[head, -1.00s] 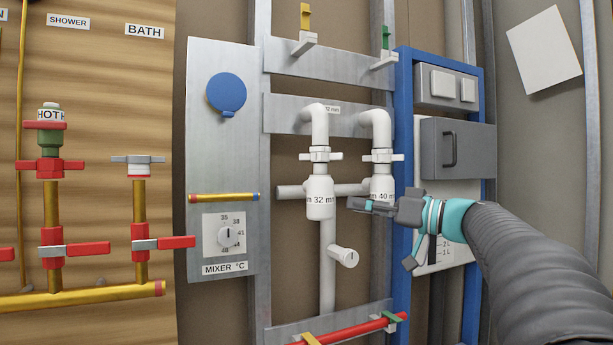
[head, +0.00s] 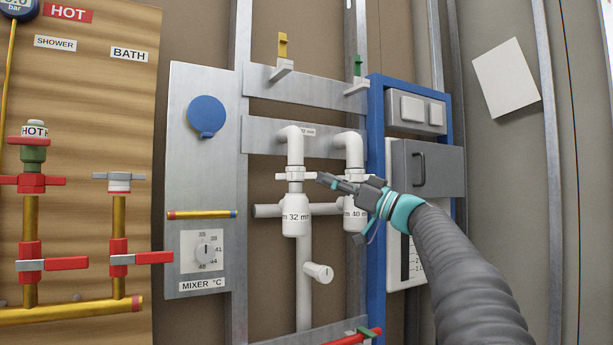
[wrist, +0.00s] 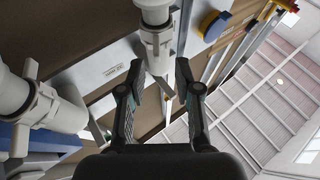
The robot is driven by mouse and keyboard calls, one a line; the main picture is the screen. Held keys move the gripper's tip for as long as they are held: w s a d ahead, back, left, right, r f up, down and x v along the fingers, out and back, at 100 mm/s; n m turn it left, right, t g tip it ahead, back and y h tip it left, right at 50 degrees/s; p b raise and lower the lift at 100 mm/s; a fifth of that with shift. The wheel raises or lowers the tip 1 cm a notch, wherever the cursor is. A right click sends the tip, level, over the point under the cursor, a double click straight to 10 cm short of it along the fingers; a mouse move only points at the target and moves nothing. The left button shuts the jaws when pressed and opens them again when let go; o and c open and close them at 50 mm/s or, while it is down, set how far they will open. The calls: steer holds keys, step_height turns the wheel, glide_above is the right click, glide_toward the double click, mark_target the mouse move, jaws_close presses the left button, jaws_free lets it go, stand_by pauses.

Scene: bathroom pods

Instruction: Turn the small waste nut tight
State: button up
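The small waste nut (head: 296,176) is a white winged collar on the left white pipe, just above the trap body marked 32 mm (head: 295,215). Its wings point left and right in the head view. My gripper (head: 324,180) is beside its right wing, coming from the right. In the wrist view the nut (wrist: 157,38) is ahead, and one wing (wrist: 160,86) points towards my gripper (wrist: 160,78), lying in line with the gap between the open fingers. No finger visibly touches the wing. Exact depth is hard to tell.
The larger trap marked 40 mm (head: 355,215) stands close on the right, its nut mostly hidden by my gripper; its winged nut (wrist: 40,100) shows left in the wrist view. A blue frame (head: 376,250) and grey box (head: 428,170) are farther right. A mixer panel (head: 195,140) is left.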

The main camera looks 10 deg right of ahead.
mark_target(316, 175)
steer(key=shift+p+x, duration=0.3)
steer(key=shift+x, duration=1.55)
steer(key=shift+d, duration=0.1)
steer(key=shift+c, duration=0.2)
